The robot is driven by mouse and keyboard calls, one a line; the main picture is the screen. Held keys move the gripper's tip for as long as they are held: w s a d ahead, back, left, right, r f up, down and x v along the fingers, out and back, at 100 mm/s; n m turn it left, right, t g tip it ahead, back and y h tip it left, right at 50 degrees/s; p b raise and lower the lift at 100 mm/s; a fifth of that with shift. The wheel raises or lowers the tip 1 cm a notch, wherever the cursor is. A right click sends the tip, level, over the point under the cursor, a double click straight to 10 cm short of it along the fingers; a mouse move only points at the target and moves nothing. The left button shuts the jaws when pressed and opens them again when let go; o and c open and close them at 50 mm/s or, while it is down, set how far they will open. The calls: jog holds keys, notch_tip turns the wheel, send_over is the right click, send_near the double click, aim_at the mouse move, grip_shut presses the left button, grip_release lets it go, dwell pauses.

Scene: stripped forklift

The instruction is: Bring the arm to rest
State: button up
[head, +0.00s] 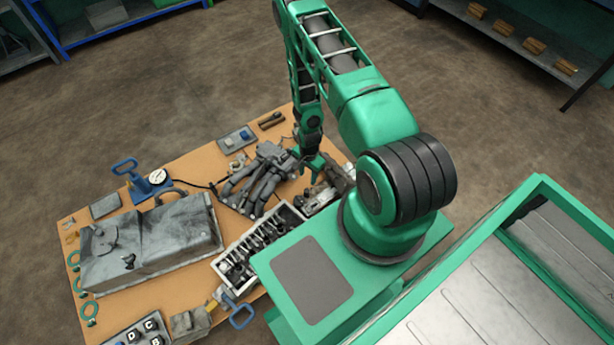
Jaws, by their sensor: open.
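My arm is green with black joints. It rises from my green base, bends at the top of the view and reaches down over the wooden workbench (150,212). My gripper (312,172) hangs low at the bench's right part, with its green fingers spread open. It is just right of a cluster of grey pipes (258,180), and I cannot tell whether they touch. I see nothing held between the fingers. Part of the bench's right end is hidden behind my arm and base.
A large grey metal housing (160,240) covers the bench's left part. A tray of dark parts (258,243) lies near my base. A blue-handled pump with a gauge (150,182) stands at the back. Shelves (110,18) line the far wall. The brown floor around is clear.

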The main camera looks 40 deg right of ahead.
jog(key=shift+r, duration=0.1)
jog(key=w+d+r+n, duration=0.1)
jog(key=w+d+r, duration=0.1)
jog(key=r, duration=0.7)
jog(key=w+d+r+n, duration=0.1)
jog(key=w+d+r, duration=0.2)
jog(key=r, duration=0.6)
jog(key=s+d+r+n+h, duration=0.1)
jog(key=s+r, duration=0.1)
jog(key=r, duration=0.8)
jog(key=s+d+r+n, duration=0.1)
jog(key=s+r+n, duration=0.1)
jog(key=r, duration=0.8)
jog(key=s+a+r+n, duration=0.2)
jog(key=s+a+r, duration=0.1)
jog(key=s+r, duration=0.8)
jog(key=s+a+r+n+y, duration=0.1)
jog(key=s+a+r+n, duration=0.1)
jog(key=s+r, duration=1)
jog(key=shift+s+a, duration=0.75)
jog(key=shift+s, duration=0.1)
jog(key=shift+r, duration=0.1)
